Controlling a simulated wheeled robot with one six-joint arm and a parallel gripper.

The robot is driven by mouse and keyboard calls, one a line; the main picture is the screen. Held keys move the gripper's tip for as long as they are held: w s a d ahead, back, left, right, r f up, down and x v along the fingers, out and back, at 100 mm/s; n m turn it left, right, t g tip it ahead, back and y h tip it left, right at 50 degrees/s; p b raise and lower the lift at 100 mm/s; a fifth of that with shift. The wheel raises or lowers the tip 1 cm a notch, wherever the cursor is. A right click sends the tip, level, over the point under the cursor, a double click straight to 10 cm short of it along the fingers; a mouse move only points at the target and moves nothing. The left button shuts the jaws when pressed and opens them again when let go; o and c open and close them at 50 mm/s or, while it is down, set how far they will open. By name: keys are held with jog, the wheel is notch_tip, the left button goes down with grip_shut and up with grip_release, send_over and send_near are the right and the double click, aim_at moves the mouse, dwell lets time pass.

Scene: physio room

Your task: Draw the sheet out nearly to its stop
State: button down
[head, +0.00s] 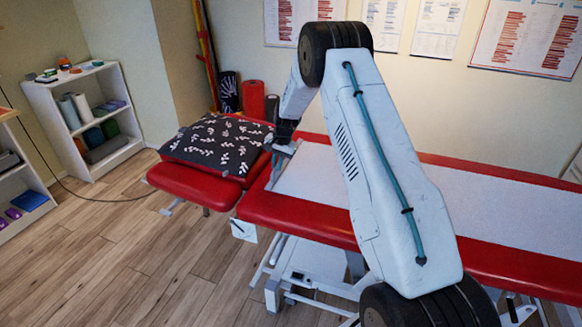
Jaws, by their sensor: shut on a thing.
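The white sheet (310,176) lies flat along the top of the red treatment couch (290,212). It runs in from the right, partly hidden behind my arm. Its left end is near the gap before the couch's head section. My gripper (277,158) is at that left end, beside the patterned pillow, and is shut on the sheet's end. The fingertips are small and partly hidden, so the exact grip is hard to see.
A dark patterned pillow (217,145) lies on the red head section (192,186). White shelves (86,115) stand at the left. Rolled mats (253,98) stand by the back wall. The wooden floor (120,255) at front left is clear.

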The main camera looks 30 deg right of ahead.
jog(key=shift+w+a, duration=0.5)
jog(key=shift+w, duration=0.15)
jog(key=c, duration=1.5)
grip_release()
jog(key=shift+r, duration=0.15)
jog(key=r, duration=0.2)
jog(key=s+r, duration=0.1)
jog(key=r, duration=0.2)
jog(key=d+r, duration=0.1)
jog(key=r, duration=0.1)
jog(key=shift+s+r, duration=0.15)
jog(key=shift+r, duration=0.05)
